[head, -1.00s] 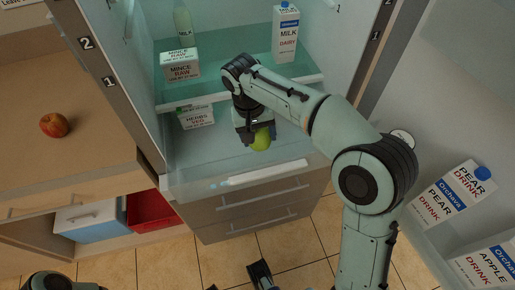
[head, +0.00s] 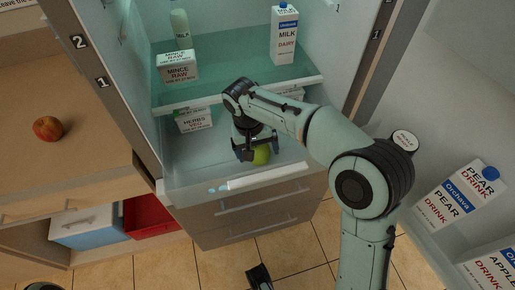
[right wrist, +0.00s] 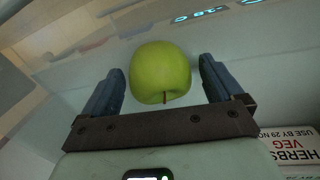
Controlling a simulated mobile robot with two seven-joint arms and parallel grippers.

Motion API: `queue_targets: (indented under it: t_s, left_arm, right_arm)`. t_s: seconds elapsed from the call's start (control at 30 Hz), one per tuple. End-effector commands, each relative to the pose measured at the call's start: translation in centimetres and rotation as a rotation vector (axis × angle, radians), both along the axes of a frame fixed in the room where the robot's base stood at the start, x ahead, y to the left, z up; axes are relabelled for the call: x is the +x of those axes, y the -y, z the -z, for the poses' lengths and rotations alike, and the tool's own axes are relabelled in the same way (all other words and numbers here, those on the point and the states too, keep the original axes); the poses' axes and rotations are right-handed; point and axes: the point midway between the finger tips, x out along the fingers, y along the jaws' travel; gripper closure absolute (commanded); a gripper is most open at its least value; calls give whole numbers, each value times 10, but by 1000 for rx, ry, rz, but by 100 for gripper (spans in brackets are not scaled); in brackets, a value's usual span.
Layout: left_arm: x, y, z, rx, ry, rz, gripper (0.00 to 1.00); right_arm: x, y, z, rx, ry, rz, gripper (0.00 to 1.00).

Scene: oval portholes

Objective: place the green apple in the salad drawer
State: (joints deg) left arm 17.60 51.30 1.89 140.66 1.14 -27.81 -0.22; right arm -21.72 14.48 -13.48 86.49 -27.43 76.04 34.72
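The green apple (head: 262,155) is low in the fridge, at the clear salad drawer (head: 190,182), behind its pale front bar. My right gripper (head: 254,152) is over it. In the right wrist view the apple (right wrist: 160,72) lies between the two spread fingers of my right gripper (right wrist: 161,75), with a gap on each side. The gripper is open; whether the apple rests on the drawer floor is hard to tell. Of my left gripper, only a dark fingertip (head: 259,277) shows at the bottom edge; its opening cannot be seen.
A herbs box (head: 194,119) sits left of my right gripper under the glass shelf (head: 215,97). Mince (head: 177,68) and milk (head: 284,35) stand on that shelf. The door at right holds a pear drink carton (head: 460,195). A red apple (head: 47,128) lies on the left counter.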

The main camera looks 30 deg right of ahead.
Motion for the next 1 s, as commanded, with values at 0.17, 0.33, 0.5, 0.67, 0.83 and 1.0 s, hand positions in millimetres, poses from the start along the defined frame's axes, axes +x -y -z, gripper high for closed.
queue_targets:
  t_s: [0.17, 0.33, 0.5, 0.67, 0.83, 1.0]
  left_arm:
    - [0, 0, 0, 0, 0, 0, 57]
    - [-1, 1, -2, -1, -4, 1, 57]
    - [-14, 7, -15, -18, -37, 16, 57]
    - [-29, 13, -29, -37, -79, 33, 57]
    - [-35, 14, -38, -41, -97, 38, 57]
    - [-37, 13, -42, -41, -106, 39, 57]
  right_arm:
    - [0, 0, 0, 0, 0, 0, 7]
    - [0, 0, -6, 1, 1, 0, 7]
    - [2, -5, -34, 1, 4, -2, 7]
    - [4, -10, -70, 0, 4, -1, 7]
    - [6, -16, -101, 0, 4, -3, 7]
    - [7, -19, -119, -1, 0, -1, 7]
